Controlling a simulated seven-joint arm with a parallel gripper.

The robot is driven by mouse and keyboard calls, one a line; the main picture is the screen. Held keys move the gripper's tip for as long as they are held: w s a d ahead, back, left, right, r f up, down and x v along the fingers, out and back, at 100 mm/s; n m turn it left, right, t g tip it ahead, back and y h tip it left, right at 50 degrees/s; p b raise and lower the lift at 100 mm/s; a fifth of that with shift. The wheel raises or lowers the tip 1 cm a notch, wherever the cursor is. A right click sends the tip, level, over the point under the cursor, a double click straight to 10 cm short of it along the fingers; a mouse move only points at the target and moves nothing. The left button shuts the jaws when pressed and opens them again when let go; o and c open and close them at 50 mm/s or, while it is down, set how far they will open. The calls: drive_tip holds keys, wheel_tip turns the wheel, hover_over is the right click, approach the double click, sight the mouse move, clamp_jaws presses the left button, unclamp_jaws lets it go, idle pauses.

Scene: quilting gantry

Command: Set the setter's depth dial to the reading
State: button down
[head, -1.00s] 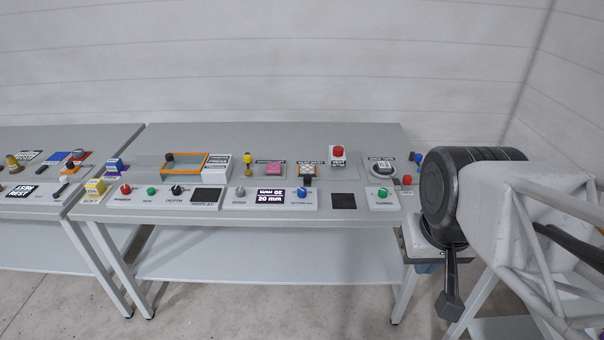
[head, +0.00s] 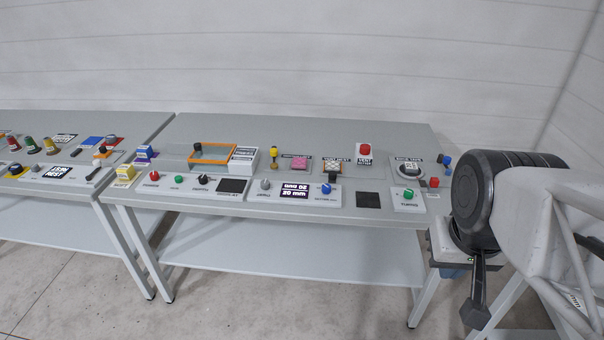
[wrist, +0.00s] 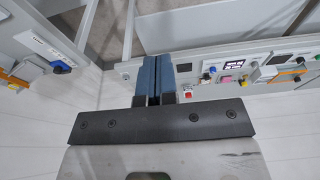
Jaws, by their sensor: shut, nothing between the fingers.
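A black dial (head: 203,179) sits on the front-left panel of the long bench, beside a red knob and a green button. The word under it looks like DEPTH; its pointer setting is too small to read. A dark card (head: 294,191) further right reads "20 mm", with a second, upside-down line above it. A grey dial (head: 265,184) and a blue dial (head: 326,188) flank this card. My gripper (wrist: 160,65) shows in the wrist view with its blue fingers shut and empty, apart from the panels. I cannot make out the fingers in the head view.
An orange-framed tray (head: 212,160), a red button (head: 365,150) and a round dial unit (head: 409,168) stand farther back. A second bench (head: 55,197) with coloured knobs adjoins at left. The bench's back strip is clear. The wrist view shows tilted panels at both sides.

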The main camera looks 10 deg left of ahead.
idle(0.4)
drive_tip(key=c, duration=1.5)
unclamp_jaws()
drive_tip(key=shift+c, duration=0.2)
drive_tip(key=o, duration=0.5)
drive_tip(key=shift+w+r, duration=0.15)
drive_tip(key=shift+w, duration=0.3)
drive_tip(key=o, duration=0.3)
drive_tip(key=w+a+r+n, duration=0.1)
drive_tip(key=w+a+n, duration=0.1)
drive_tip(key=w, duration=1.2)
drive_tip(key=shift+w+a+n+g, duration=0.3)
drive_tip(key=shift+a+n, duration=0.1)
drive_tip(key=shift+n, duration=0.4)
drive_tip(key=n+g, duration=0.2)
drive_tip(key=n, duration=0.7)
hover_over(327, 186)
drive_tip(key=f, duration=2.2)
drive_tip(key=shift+s+d+f, duration=0.1)
drive_tip(key=shift+s+f, duration=0.1)
drive_tip(key=shift+f, duration=0.05)
drive_tip(key=shift+w+f, duration=0.2)
drive_tip(key=shift+f, duration=0.05)
drive_tip(key=shift+f, duration=0.1)
